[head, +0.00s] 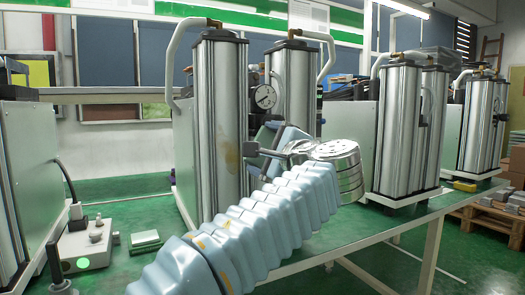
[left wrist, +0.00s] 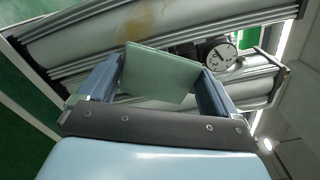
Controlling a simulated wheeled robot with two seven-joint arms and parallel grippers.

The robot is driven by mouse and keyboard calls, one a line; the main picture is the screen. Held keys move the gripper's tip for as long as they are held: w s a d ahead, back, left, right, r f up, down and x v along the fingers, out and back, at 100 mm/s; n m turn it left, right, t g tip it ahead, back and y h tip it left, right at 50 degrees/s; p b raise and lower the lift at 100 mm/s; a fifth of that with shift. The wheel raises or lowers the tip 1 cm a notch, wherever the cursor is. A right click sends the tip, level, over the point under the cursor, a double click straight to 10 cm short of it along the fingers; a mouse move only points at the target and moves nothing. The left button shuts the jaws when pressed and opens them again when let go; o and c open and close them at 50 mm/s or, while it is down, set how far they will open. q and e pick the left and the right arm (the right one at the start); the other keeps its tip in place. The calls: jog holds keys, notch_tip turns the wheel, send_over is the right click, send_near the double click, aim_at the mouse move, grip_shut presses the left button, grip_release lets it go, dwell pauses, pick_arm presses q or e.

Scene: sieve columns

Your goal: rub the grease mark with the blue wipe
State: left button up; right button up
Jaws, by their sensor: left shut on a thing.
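The grease mark (head: 229,157) is a yellow-brown smear on the front silver column (head: 217,105). It also shows at the top of the left wrist view (left wrist: 146,20). My left gripper (head: 265,146) is just right of that column in the head view. In the left wrist view its blue fingers are shut on a flat, square wipe (left wrist: 160,77), which looks pale grey-green rather than blue. The wipe lies below the mark in that view, not over it; I cannot tell whether it touches the column. My right gripper is not in view.
A round pressure gauge (head: 264,97) sits beside the marked column, close to my left gripper. More columns (head: 398,128) stand to the right.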

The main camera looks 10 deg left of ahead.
aim_at(211, 160)
pick_arm(q)
jog(key=shift+a, duration=0.1)
dwell(0.3)
jog(key=shift+g, duration=0.4)
jog(key=a+f, duration=0.2)
jog(key=a, duration=0.1)
jog(key=a+f, duration=0.1)
jog(key=a, duration=0.1)
jog(key=shift+s, duration=0.35)
jog(key=shift+t, duration=0.3)
jog(key=shift+w+a+f+p, duration=0.2)
jog(key=shift+w+a, duration=0.15)
jog(key=shift+a, duration=0.6)
jog(key=shift+w+a+f+p, duration=0.15)
jog(key=shift+w+a, duration=0.25)
jog(key=shift+a, duration=0.55)
jog(key=shift+w+a+f+p, duration=0.1)
jog(key=shift+w+a+p, duration=0.2)
jog(key=shift+a, duration=0.65)
jog(key=shift+x, duration=1)
jog(key=shift+d, duration=0.1)
